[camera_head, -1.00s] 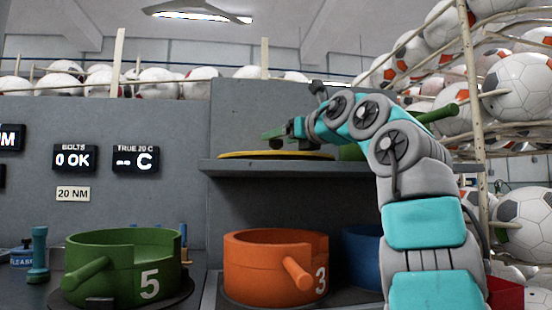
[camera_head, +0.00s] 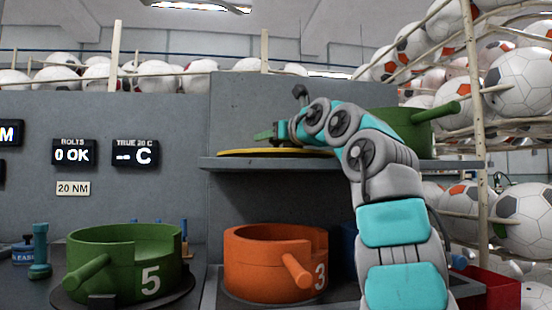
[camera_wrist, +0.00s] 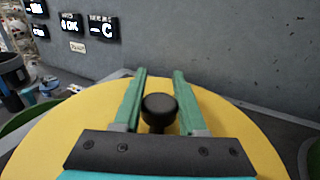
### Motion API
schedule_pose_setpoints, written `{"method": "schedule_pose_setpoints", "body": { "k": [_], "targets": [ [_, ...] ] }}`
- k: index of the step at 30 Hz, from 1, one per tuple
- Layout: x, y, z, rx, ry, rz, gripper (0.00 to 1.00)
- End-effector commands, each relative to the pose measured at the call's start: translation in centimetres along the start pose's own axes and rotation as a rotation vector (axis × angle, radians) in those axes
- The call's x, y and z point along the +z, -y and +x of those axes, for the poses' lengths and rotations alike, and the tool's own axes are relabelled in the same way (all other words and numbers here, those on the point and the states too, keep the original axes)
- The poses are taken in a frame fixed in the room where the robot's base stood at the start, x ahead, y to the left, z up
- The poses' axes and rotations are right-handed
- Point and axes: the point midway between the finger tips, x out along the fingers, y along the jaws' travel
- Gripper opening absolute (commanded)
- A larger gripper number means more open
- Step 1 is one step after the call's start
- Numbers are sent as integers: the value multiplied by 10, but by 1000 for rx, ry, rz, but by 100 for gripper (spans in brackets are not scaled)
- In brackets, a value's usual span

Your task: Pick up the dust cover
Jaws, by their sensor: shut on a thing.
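The dust cover (camera_head: 240,152) is a flat yellow disc on the grey shelf. In the wrist view the yellow disc (camera_wrist: 60,145) fills the lower part of the picture, with a dark round knob (camera_wrist: 159,106) standing up at its middle. My gripper (camera_wrist: 160,73) has its two green fingers on either side of the knob and is shut on it. In the head view my gripper (camera_head: 270,135) is low over the cover from the right. The cover looks level and at the shelf's height; I cannot tell whether it touches the shelf.
A green container (camera_head: 395,125) stands on the shelf behind my arm. Below are a green ring marked 5 (camera_head: 110,275) and an orange ring marked 3 (camera_head: 255,265), both with handles. A grey wall (camera_head: 290,105) rises close behind the cover. Ball racks (camera_head: 480,130) stand at the right.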

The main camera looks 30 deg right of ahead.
Motion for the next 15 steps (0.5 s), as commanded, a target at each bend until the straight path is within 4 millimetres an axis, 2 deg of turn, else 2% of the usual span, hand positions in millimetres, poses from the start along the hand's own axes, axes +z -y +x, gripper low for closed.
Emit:
{"method": "schedule_pose_setpoints", "body": {
  "k": [1, 9, 15],
  "targets": [
    [0, 0, 0, 0, 0, 0, 29],
    [0, 0, 0, 0, 0, 0, 0],
    [0, 0, 0, 0, 0, 0, 0]
  ]
}}
